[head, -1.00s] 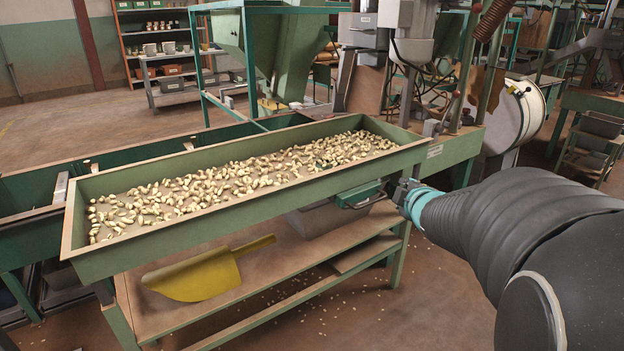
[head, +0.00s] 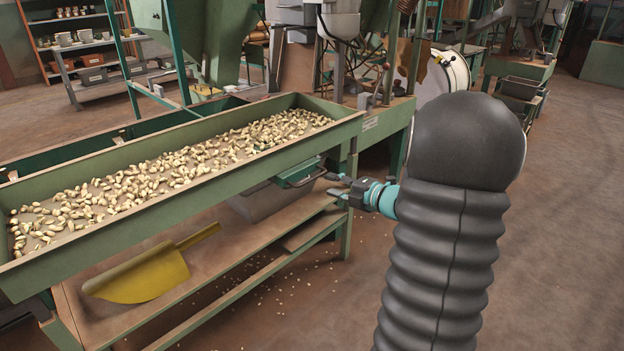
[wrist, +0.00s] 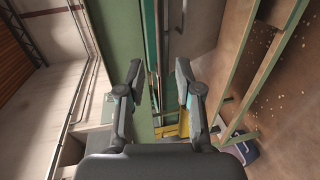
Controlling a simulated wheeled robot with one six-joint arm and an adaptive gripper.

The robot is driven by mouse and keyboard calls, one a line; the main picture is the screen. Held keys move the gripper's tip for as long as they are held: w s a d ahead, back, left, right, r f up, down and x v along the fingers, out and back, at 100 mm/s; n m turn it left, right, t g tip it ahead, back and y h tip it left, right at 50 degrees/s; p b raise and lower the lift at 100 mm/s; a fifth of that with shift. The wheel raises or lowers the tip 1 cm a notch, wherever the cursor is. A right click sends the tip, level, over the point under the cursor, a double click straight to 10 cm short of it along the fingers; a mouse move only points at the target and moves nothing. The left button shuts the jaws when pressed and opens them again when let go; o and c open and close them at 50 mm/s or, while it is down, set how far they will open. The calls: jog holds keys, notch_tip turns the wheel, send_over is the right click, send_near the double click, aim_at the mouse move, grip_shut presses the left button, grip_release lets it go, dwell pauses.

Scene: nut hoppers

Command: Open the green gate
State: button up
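The green gate (head: 298,172) is a small plate with a bar handle (head: 312,179) on the near side of the long green trough (head: 200,168), low at its right end. It looks shut; nuts lie in the trough above it. My gripper (head: 332,184) is open and empty just right of the handle, its fingers one above the other. A small gap seems to lie between fingertips and handle. In the wrist view my open gripper (wrist: 159,67) has its two fingers spread, with green metalwork behind; I cannot make out the handle there.
A grey bin (head: 262,200) stands on the shelf under the gate. A yellow scoop (head: 150,273) lies on the same shelf to the left. A table leg (head: 347,232) is close below my gripper.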

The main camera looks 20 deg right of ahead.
aim_at(313, 179)
jog(key=x, duration=0.8)
jog(key=shift+w+a, duration=0.1)
jog(key=shift+w, duration=0.3)
grip_shut()
